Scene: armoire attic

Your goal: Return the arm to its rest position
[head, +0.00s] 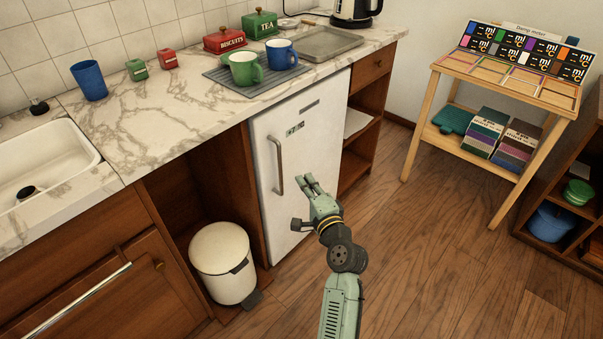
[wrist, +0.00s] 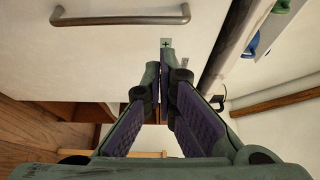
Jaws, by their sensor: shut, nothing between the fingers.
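My gripper (head: 310,183) is in front of the white fridge (head: 298,125), to the right of its bar handle, in the head view. My arm reaches up to it from the bottom of the picture. In the wrist view the fingers (wrist: 160,75) come together at their tips with nothing between them. The fridge door fills the upper left of that view, with the fridge handle (wrist: 120,17) at the top left, apart from the fingers. I cannot tell the exact gap between the fingertips and the door.
The marble counter (head: 165,130) above the fridge holds a mat with a green mug (head: 245,68) and a blue mug (head: 281,53). A white bin (head: 222,262) stands at lower left. A wooden stand (head: 423,120) is at right. The wooden floor (head: 420,250) between is clear.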

